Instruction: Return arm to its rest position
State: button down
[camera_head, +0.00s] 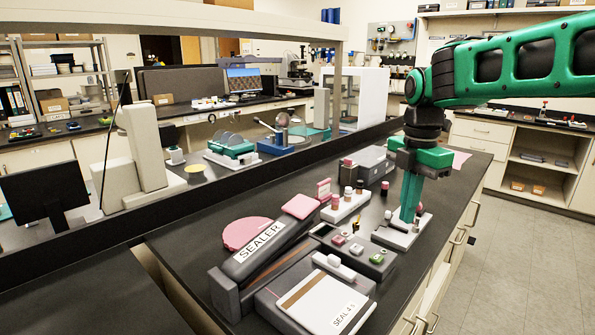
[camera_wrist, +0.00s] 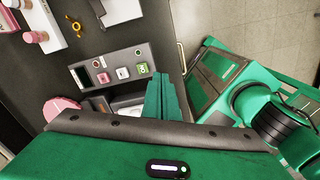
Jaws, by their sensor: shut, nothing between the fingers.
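My green arm (camera_head: 520,68) reaches in from the right in the head view, raised over the dark bench. My gripper (camera_head: 408,218) points down, its two green fingers together with nothing between them. In the head view its tips overlap a small white block (camera_head: 396,237) with vials at the bench's right side; I cannot tell if they touch it. In the wrist view the closed gripper (camera_wrist: 160,80) appears beside a grey control box (camera_wrist: 112,72) with red and green buttons.
The long sealer (camera_head: 262,243) and a white-topped plate (camera_head: 325,302) marked SEAL lie at the front of the bench. A white vial rack (camera_head: 345,206) and a pink disc (camera_head: 246,232) stand near them. Open floor (camera_head: 510,240) lies to the right of the bench.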

jog(key=s+d+f+m, duration=0.4)
jog(key=s+m, duration=0.5)
jog(key=s+d+f+m, duration=0.4)
jog(key=s+d+m, duration=0.1)
jog(key=s+m, duration=0.4)
jog(key=s+d+f+m, duration=0.4)
jog(key=s+d+m, duration=0.1)
jog(key=s+m, duration=0.4)
jog(key=shift+s+d+f+m, duration=0.2)
jog(key=shift+s+m, duration=0.1)
jog(key=shift+m, duration=0.7)
jog(key=shift+w+f, duration=0.25)
jog(key=shift+w, duration=0.35)
